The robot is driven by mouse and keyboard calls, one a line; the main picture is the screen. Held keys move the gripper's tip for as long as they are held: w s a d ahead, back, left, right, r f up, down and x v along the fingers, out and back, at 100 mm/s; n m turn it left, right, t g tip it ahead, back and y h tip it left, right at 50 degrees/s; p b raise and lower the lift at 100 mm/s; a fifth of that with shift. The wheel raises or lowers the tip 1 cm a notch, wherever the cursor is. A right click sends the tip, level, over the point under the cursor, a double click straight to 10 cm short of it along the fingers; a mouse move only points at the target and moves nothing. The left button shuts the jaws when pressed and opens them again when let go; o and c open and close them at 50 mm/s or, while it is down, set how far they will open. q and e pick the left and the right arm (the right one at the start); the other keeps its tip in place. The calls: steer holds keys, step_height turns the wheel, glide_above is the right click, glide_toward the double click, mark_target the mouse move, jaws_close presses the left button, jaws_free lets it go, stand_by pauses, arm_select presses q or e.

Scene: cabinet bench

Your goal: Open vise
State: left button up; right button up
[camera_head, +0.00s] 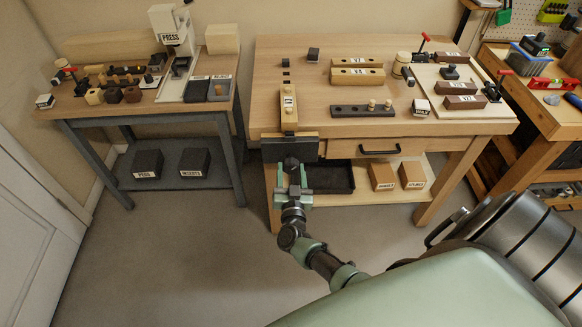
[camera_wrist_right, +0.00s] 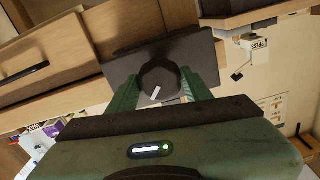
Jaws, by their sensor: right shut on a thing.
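The vise (camera_head: 291,147) is on the front left of the wooden workbench, with a dark front jaw plate and a wooden strip behind it. My right gripper (camera_head: 291,170) is at the front of the vise. In the right wrist view, my right gripper (camera_wrist_right: 165,85) is shut on the vise's round dark knob (camera_wrist_right: 160,78), which has a white mark. The dark jaw plate (camera_wrist_right: 120,58) shows behind the knob. A labelled wooden block (camera_head: 288,106) lies on the bench just behind the vise. My left gripper is not in view.
The workbench top (camera_head: 300,50) holds several wooden blocks, a dark peg board (camera_head: 362,111) and a light fixture board with red-handled clamps at the right. A drawer with a black handle (camera_head: 380,152) sits right of the vise. A side table (camera_head: 120,115) stands at the left. The floor in front is clear.

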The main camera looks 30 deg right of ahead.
steer(key=shift+f, duration=0.1)
steer(key=shift+s+n+p, duration=0.1)
steer(key=shift+n+p, duration=0.5)
steer(key=shift+n, duration=0.1)
steer(key=shift+a+n+p, duration=0.1)
steer(key=shift+n+p, duration=0.2)
steer(key=shift+n, duration=0.4)
steer(key=o, duration=1.2)
